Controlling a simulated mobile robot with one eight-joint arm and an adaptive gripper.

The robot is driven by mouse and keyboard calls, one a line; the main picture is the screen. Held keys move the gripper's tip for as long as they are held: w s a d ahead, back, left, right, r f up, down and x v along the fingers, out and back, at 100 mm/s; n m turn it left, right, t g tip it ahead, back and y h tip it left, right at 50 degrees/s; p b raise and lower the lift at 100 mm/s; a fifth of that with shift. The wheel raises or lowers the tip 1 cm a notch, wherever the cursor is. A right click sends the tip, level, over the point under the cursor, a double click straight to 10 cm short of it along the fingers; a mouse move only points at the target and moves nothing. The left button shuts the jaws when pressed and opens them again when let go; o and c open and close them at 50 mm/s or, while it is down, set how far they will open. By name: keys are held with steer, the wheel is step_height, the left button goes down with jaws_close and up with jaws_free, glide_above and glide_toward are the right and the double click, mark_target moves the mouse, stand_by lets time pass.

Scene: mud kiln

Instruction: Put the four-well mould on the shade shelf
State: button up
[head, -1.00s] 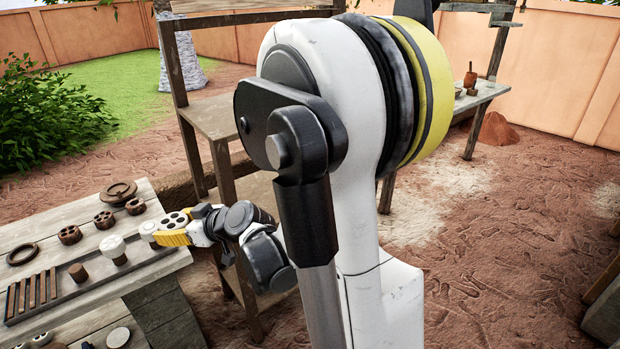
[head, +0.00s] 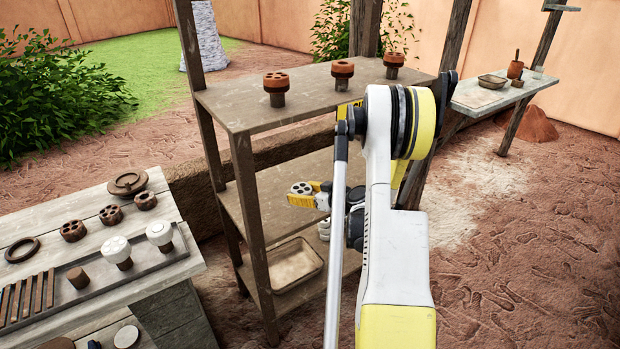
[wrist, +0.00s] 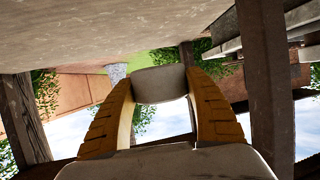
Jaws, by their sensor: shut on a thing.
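The pale four-well mould (head: 301,188), with dark round wells on top, is held in my gripper (head: 304,198), whose yellow fingers are shut on it. In the head view it is in front of the middle board (head: 285,183) of a wooden shelf unit, below the top board. Whether it touches the board cannot be told. In the wrist view the yellow fingers (wrist: 160,100) hold the mould's pale grey side (wrist: 160,85) between them. A flat surface (wrist: 130,35) fills the top of that view. No label shows which board is the shade shelf.
The top board (head: 235,105) carries three brown moulds on short stands. A shallow tray (head: 292,265) lies on the lowest board. Shelf posts (head: 248,200) stand close by my gripper. The work table (head: 185,205) at left holds two white-topped pieces (head: 117,250) and several brown ones.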

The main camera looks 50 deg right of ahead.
steer(key=b, duration=0.5)
glide_above(282, 207)
step_height(282, 207, down, 7)
steer(key=shift+f, duration=0.2)
steer(key=shift+w+f, duration=0.1)
steer(key=shift+f, duration=0.05)
step_height(282, 207, down, 4)
steer(key=shift+r+b, duration=0.1)
steer(key=shift+b, duration=0.8)
steer(key=shift+r, duration=0.1)
steer(key=o, duration=1.3)
steer(key=shift+o, duration=0.2)
